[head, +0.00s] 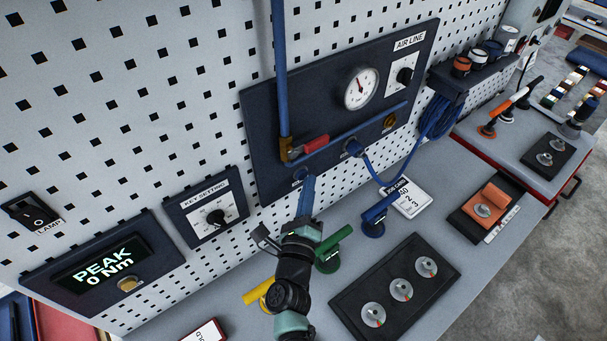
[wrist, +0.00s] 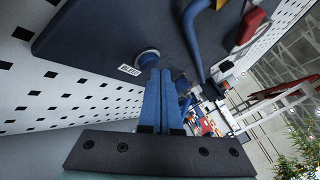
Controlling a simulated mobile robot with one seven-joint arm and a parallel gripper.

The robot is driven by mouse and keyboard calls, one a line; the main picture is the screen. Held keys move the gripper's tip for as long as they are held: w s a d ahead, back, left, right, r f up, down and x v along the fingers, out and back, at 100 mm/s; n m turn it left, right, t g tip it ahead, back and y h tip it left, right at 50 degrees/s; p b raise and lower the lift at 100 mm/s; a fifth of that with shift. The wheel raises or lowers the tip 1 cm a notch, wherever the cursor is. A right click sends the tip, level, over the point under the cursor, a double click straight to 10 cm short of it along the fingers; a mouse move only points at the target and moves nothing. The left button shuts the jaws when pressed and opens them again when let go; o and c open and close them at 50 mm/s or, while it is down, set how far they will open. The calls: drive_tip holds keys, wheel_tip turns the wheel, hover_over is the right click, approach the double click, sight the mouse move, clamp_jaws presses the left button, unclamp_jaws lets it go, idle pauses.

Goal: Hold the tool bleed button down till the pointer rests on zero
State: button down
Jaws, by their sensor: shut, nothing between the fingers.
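The AIR LINE panel (head: 262,125) is dark and mounted on the pegboard. Its round white gauge (head: 361,88) has a thin pointer that looks to lean up and left; its figures are too small to read. The bleed button (head: 299,173) is a round blue cap low on the panel. In the wrist view, the button (wrist: 148,56) is beside a small white label. My gripper (head: 308,181) is shut and empty. In the wrist view, its blue fingertips (wrist: 160,71) are just below the button and overlap its lower edge. I cannot tell whether they touch it.
A blue pipe (head: 281,75) with a red-handled valve (head: 311,145) runs above the button. A blue hose (head: 377,176) hangs to the right. Blue, green and yellow tools and a black tray (head: 352,302) with discs occupy the bench below.

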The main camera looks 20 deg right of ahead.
drive_tip(key=shift+w+a, duration=0.25)
drive_tip(key=shift+w, duration=0.3)
idle(1.6)
drive_tip(key=shift+s, duration=0.15)
idle(1.5)
drive_tip(key=shift+s+d, duration=0.4)
drive_tip(key=shift+s, duration=0.4)
drive_tip(key=s, duration=0.1)
drive_tip(key=s+d, duration=0.1)
drive_tip(key=s, duration=0.2)
drive_tip(key=shift+s+d+b, duration=0.35)
idle(0.3)
